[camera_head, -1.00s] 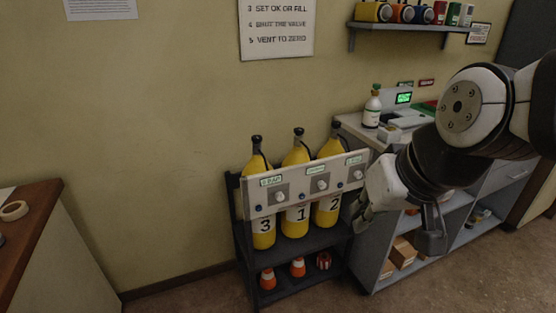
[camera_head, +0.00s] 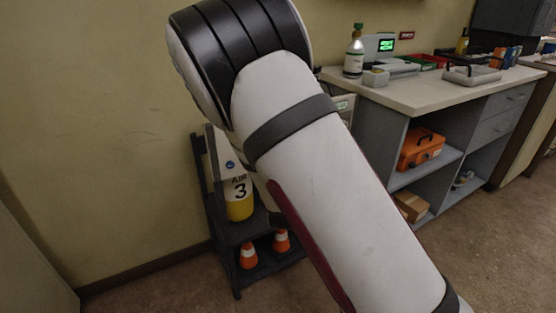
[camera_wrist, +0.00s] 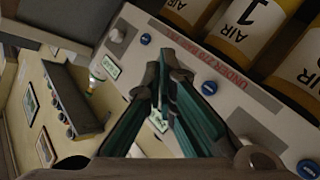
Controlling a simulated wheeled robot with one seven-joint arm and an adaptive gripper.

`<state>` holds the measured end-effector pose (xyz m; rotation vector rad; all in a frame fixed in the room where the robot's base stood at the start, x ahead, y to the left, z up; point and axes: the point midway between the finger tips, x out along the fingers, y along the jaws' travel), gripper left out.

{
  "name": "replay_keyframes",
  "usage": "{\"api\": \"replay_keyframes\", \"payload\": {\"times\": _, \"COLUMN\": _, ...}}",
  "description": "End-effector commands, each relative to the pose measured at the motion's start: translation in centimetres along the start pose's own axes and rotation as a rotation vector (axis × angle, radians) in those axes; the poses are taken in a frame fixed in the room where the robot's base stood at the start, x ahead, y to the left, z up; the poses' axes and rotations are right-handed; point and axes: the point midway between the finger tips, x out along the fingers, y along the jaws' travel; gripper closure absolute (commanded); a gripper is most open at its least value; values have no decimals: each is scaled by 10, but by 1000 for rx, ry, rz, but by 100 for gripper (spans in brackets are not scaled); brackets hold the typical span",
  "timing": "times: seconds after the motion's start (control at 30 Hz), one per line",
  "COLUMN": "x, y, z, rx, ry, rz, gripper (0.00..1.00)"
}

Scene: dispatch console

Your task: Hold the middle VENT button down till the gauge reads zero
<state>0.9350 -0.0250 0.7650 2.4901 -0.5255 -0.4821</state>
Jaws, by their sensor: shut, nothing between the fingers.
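The pale control panel (camera_wrist: 180,62) crosses the wrist view diagonally, with several controls on it. The middle blue button (camera_wrist: 209,88) lies just right of my gripper's fingertips. Other blue buttons (camera_wrist: 145,38) and (camera_wrist: 307,168) lie on either side along the panel. A small green-lit display (camera_wrist: 111,68) is too small to read. Another display (camera_wrist: 157,122) shows between the fingers, partly covered. My gripper (camera_wrist: 168,68) is shut and empty, its tips over the panel; contact cannot be told. In the head view my arm hides the gripper and most of the panel (camera_head: 220,150).
A yellow AIR cylinder (camera_head: 240,208) stands in the dark rack (camera_head: 226,262), above orange cones (camera_head: 249,256). More yellow cylinders (camera_wrist: 240,30) sit close to the panel. A counter (camera_head: 420,95) with a bottle (camera_head: 354,55) stands to the right. The wall left of the rack is bare.

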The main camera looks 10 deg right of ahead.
Motion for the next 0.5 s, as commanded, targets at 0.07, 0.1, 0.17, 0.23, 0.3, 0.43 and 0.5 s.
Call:
{"api": "replay_keyframes", "payload": {"times": 0.07, "x": 8, "y": -13, "z": 12, "rx": -80, "ry": 69, "rz": 65, "gripper": 100}}
{"api": "replay_keyframes", "payload": {"times": 0.1, "x": 10, "y": -16, "z": 14, "rx": -114, "ry": 103, "rz": 93, "gripper": 100}}
{"api": "replay_keyframes", "payload": {"times": 0.17, "x": 10, "y": -18, "z": 15, "rx": -154, "ry": 145, "rz": 132, "gripper": 100}}
{"api": "replay_keyframes", "payload": {"times": 0.23, "x": 10, "y": -21, "z": 15, "rx": -190, "ry": 184, "rz": 163, "gripper": 100}}
{"api": "replay_keyframes", "payload": {"times": 0.3, "x": 10, "y": -22, "z": 14, "rx": -212, "ry": 209, "rz": 184, "gripper": 100}}
{"api": "replay_keyframes", "payload": {"times": 0.43, "x": 9, "y": -22, "z": 13, "rx": -227, "ry": 227, "rz": 199, "gripper": 100}}
{"api": "replay_keyframes", "payload": {"times": 0.5, "x": 9, "y": -21, "z": 12, "rx": -227, "ry": 228, "rz": 200, "gripper": 100}}
